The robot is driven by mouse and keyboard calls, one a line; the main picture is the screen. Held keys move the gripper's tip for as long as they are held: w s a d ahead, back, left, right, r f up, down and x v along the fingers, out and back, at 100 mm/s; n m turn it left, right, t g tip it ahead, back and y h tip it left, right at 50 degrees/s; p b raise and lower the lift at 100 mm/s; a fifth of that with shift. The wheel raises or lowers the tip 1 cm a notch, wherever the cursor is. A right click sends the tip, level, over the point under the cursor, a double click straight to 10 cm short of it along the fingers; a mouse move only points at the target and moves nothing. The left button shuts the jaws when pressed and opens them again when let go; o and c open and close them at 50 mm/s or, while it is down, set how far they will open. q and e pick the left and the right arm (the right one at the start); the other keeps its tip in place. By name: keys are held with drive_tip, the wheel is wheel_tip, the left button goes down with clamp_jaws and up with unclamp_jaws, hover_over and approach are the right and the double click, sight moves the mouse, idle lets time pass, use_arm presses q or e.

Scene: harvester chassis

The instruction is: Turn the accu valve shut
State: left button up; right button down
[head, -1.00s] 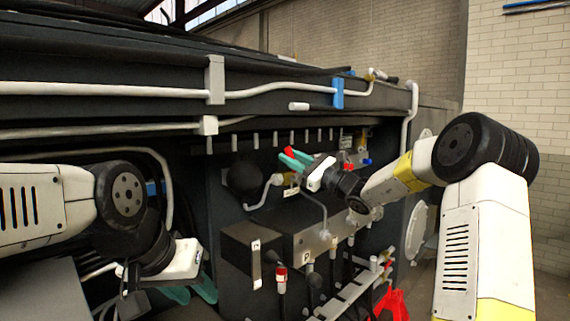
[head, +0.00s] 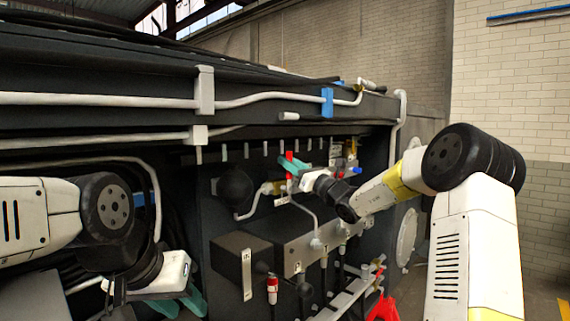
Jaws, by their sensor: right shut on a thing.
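The accu valve shows as a brass body (head: 278,188) beside the round black accumulator (head: 235,188), with a red handle (head: 289,169) standing nearly upright above it. My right gripper (head: 291,164) has its teal fingers shut on the red handle, reaching in from the right. The fingers and white gripper body hide part of the handle. My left gripper (head: 180,304) is low at the left, in front of the chassis. Its teal fingers are apart and nothing shows between them; the bottom picture edge is close to them.
White pipes (head: 120,99) run along the chassis above. Another red handle (head: 341,170) and a blue one (head: 357,170) sit just right of my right gripper. Below are a dark block (head: 232,258), a red-capped fitting (head: 272,285) and several hoses.

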drive_tip(key=shift+w+d, duration=0.1)
drive_tip(key=c, duration=1.3)
unclamp_jaws()
drive_tip(key=shift+o, duration=0.2)
drive_tip(key=v, duration=0.8)
drive_tip(key=shift+a, duration=0.2)
